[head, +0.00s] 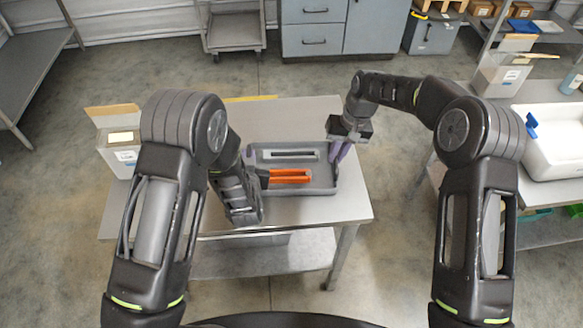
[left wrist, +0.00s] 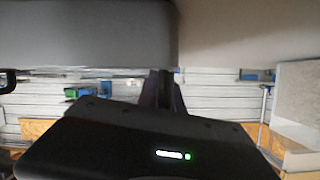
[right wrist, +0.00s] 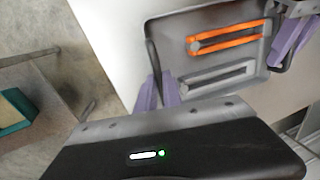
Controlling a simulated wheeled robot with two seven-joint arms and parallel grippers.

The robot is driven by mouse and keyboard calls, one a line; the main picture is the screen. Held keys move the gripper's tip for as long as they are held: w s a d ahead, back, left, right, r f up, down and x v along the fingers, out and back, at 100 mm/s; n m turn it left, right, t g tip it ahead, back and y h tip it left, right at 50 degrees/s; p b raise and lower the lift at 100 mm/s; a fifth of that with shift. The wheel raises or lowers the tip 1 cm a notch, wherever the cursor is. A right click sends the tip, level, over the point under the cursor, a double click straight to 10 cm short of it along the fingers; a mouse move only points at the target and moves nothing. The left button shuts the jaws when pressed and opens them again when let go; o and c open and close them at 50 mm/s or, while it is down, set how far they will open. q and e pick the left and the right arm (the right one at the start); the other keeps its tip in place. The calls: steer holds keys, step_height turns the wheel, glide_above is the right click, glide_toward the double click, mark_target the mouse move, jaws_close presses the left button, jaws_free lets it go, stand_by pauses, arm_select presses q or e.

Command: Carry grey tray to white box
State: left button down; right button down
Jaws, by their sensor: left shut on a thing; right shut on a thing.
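The grey tray (head: 326,176) sits on or just above the metal table. It holds an orange-handled item (head: 290,176) and a grey bar-shaped item (head: 290,155); the tray also shows in the right wrist view (right wrist: 178,40). My left gripper (head: 249,154) is shut on the tray's left side, partly hidden by my arm. My right gripper (head: 339,152) is shut on its right side; its purple fingers show in the right wrist view (right wrist: 157,92). A large white box (head: 552,160) stands on the right-hand table, with a blue piece on its rim.
The metal table (head: 340,208) has bare top around the tray. A smaller labelled box (head: 122,162) stands at its left edge and another (head: 498,78) on the right-hand table. Grey cabinets (head: 315,28) and a cart (head: 233,32) stand behind. A floor gap separates the tables.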

arm_select(q)
steer(key=shift+r, duration=0.1)
arm_select(e)
steer(key=shift+r, duration=0.1)
stand_by(0.5)
